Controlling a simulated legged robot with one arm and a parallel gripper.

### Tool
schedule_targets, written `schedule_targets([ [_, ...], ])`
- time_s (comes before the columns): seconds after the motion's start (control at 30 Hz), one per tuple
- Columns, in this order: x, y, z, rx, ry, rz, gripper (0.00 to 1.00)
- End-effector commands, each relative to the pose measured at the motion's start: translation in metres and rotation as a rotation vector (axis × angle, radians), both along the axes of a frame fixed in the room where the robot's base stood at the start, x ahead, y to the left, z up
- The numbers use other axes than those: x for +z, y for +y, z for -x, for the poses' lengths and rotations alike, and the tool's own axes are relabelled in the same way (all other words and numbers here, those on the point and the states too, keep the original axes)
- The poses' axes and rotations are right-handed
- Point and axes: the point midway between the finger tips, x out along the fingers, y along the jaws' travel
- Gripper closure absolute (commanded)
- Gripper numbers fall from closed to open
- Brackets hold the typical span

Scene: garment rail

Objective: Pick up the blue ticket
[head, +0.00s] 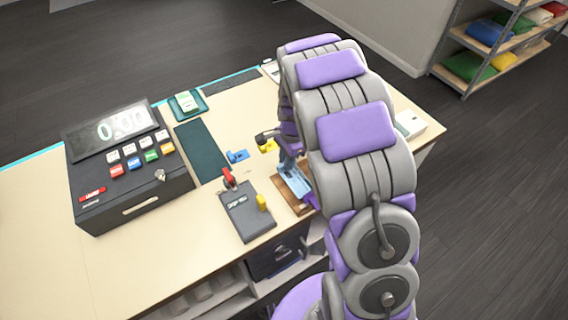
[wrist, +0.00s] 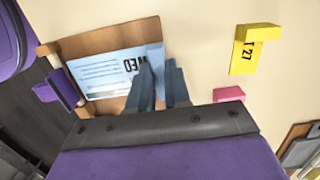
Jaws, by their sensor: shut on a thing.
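The light-blue ticket (wrist: 118,70), printed with lines of text and large letters, lies over a brown wooden board (wrist: 97,42) in the wrist view. In the head view, the board (head: 305,208) is at the counter's front edge, partly behind my arm. My gripper (wrist: 161,70) has its grey-blue fingers at the ticket's right end and is shut on it. The fingers hide part of the lettering. I cannot tell whether the ticket is clear of the board. A purple block (wrist: 60,90) is at the ticket's left end.
A yellow tag (wrist: 246,56) and a pink block (wrist: 229,94) are right of my gripper. A small blue piece (head: 238,156) lies on the counter near a dark card terminal (head: 243,212). A cash register (head: 125,190) stands left. The counter's front left is clear.

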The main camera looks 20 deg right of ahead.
Motion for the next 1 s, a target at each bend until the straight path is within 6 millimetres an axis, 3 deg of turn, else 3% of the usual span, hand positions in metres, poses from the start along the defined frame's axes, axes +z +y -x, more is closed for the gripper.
schedule_targets([
  [0.4,0.078,0.005,-0.002,0.001,-0.005,0.007,1.00],
  [1.0,0.115,0.003,-0.001,-0.001,0.001,0.003,1.00],
])
